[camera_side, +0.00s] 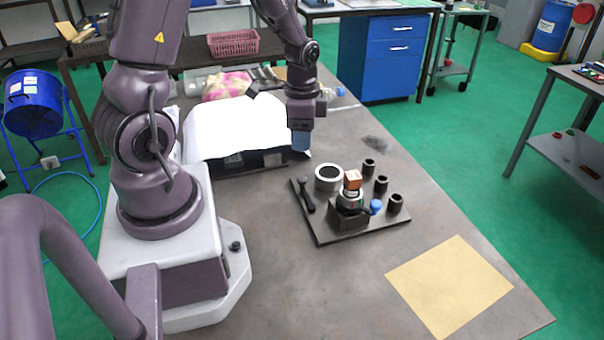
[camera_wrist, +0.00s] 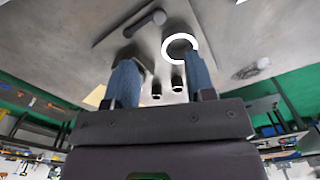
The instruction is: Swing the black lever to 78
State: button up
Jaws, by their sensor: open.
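The indexing chuck (camera_side: 350,198) stands on a dark base plate (camera_side: 330,234), with an orange-brown block (camera_side: 352,179) on top. A short black part (camera_side: 365,211) sticks out of it toward a blue ball (camera_side: 376,206); I cannot tell whether this is the black lever. A separate black bar with a rounded end (camera_side: 306,196) lies at the plate's left side; it also shows in the wrist view (camera_wrist: 146,23). No scale numbers are readable. My gripper (camera_side: 301,141) is raised behind the plate, clear of the chuck. Its blue fingers (camera_wrist: 160,62) are apart and empty.
A pale ring (camera_side: 328,177) and several black cylinders (camera_side: 381,184) stand on the plate around the chuck. A white cloth (camera_side: 235,130) over a dark box lies behind left, close to my gripper. A tan sheet (camera_side: 450,285) lies at front right.

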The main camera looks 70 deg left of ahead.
aim_at(302, 178)
notch_tip(302, 178, down, 11)
dwell(0.3)
jog(key=shift+c, duration=0.2)
grip_shut()
